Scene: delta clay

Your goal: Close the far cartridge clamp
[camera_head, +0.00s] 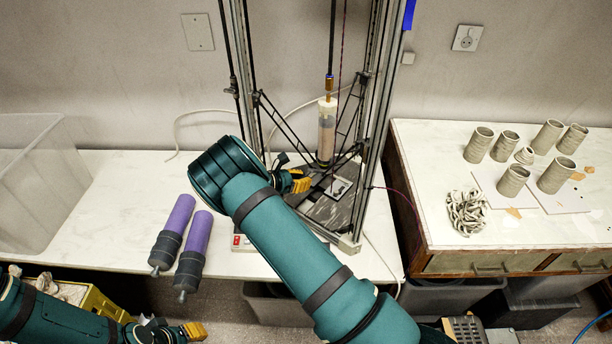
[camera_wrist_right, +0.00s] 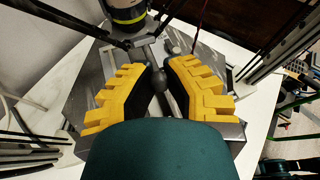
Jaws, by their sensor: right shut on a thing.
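The clay cartridge (camera_head: 326,135) stands upright inside the tall printer frame, and its dark lower end (camera_wrist_right: 124,12) shows at the top of the right wrist view. My right gripper (camera_head: 300,181) reaches into the frame in front of the cartridge's foot. The clamp's own position is mostly hidden by the fingers and arm. My left gripper (camera_head: 194,331) is at the lower left, away from the printer; its opening cannot be made out.
Metal uprights (camera_head: 373,115) and thin black rods stand close around my right gripper. Two purple cartridges (camera_head: 178,228) (camera_head: 199,236) lie on the white table. A clear bin (camera_head: 42,180) stands at left. Clay cups (camera_head: 513,180) stand on the right-hand bench.

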